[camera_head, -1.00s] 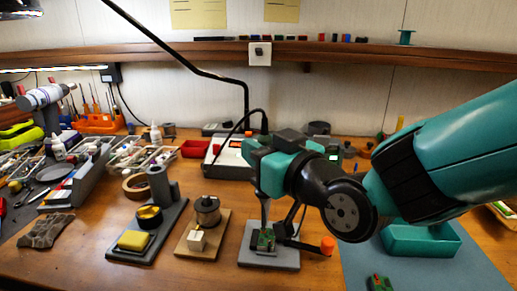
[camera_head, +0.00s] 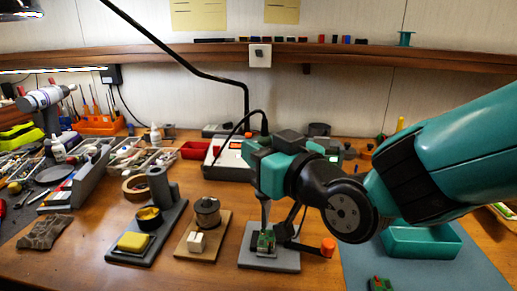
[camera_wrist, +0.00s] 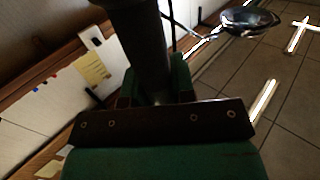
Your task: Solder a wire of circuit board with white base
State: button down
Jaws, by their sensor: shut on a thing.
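My gripper (camera_head: 264,158) is shut on a soldering iron (camera_wrist: 148,40), held upright. In the wrist view its dark handle stands between my green fingers. In the head view the iron's grey lower part points down at a small green circuit board (camera_head: 266,241). The board stands on a pale grey base plate (camera_head: 285,262). The tip is right at the board, but I cannot tell whether it touches. The wire cannot be made out. Another green board (camera_head: 380,284) lies on the blue mat at the front edge.
A black cable (camera_head: 232,130) runs from the soldering station (camera_head: 228,165) to the iron. A solder spool stand (camera_head: 207,212) and a holder with a yellow sponge (camera_head: 133,241) are left of the base. A black arm with an orange knob (camera_head: 328,246) and a teal tray (camera_head: 420,245) are right.

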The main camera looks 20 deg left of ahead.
jog(key=shift+r+p, duration=1.6)
jog(key=shift+r, duration=1.45)
jog(key=shift+f, duration=0.1)
